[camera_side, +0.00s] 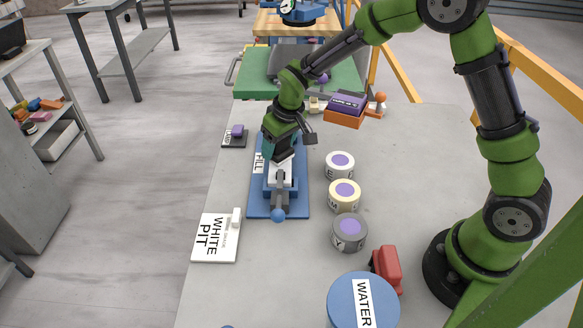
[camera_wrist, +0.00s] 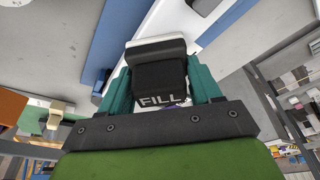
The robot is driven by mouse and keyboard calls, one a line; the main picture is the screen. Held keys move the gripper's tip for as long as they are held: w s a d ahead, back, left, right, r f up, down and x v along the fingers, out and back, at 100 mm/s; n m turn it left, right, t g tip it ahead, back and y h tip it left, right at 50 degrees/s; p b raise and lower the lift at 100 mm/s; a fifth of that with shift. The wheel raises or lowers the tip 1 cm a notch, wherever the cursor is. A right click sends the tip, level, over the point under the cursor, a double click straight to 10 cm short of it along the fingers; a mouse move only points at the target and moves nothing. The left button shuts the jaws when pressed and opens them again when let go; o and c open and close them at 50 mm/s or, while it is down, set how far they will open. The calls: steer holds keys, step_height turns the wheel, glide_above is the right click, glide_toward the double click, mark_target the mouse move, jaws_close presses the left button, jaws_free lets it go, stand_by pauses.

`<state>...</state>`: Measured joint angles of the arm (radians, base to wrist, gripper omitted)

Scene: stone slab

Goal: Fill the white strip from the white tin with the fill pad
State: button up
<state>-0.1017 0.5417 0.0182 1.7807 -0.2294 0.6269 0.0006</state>
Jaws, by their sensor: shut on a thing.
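My gripper (camera_side: 281,150) is low over the blue board (camera_side: 257,205), which has a FILL label at its left edge. In the wrist view my gripper (camera_wrist: 160,82) is shut on the fill pad (camera_wrist: 160,85), a dark block marked FILL with a pale grey-white sole. A white slab (camera_side: 284,173) on the blue board lies under my gripper and is partly hidden. I cannot make out a separate strip on it, nor whether the pad touches it. The white tin (camera_side: 340,173), with a purple-topped middle, stands right of the board.
A cream tin (camera_side: 345,203) and a grey tin (camera_side: 349,243) stand in line nearer the camera. A red block (camera_side: 386,265) and a blue WATER tub (camera_side: 345,305) are at the front right. A WHITE PIT plate (camera_side: 205,250) lies front left. An orange tray (camera_side: 344,118) stands behind.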

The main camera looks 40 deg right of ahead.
steer(key=shift+w+d, duration=0.85)
steer(key=shift+d, duration=0.2)
steer(key=shift+w+d, duration=0.8)
steer(key=shift+d, duration=0.2)
step_height(320, 180, up, 6)
steer(key=shift+a+r, duration=0.1)
steer(key=shift+r, duration=0.05)
step_height(320, 180, up, 3)
steer(key=shift+f, duration=0.1)
stand_by(0.4)
